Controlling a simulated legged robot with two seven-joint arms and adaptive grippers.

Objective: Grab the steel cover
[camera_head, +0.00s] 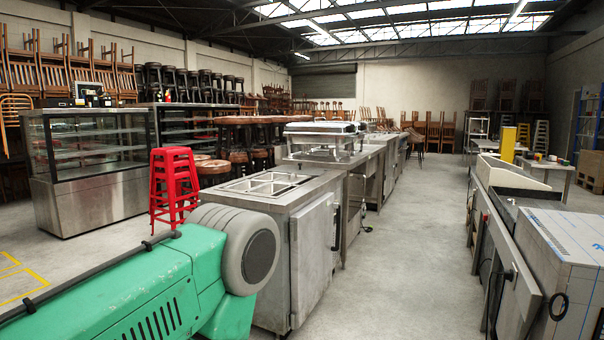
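A shiny steel cover (322,127) sits level on top of a steel chafing-dish-like unit (318,150) on a steel counter, near the middle of the view. It is some way off, and its handle and details are too small to tell clearly. Neither of my grippers is in view, so their distance to the cover does not show.
A steel prep counter (312,250) with inset pans (268,184) stands nearer than the cover. Red stacked stools (172,188) and a glass display case (90,170) are left. The concrete aisle (410,235) is clear. Steel units (515,265) line the right.

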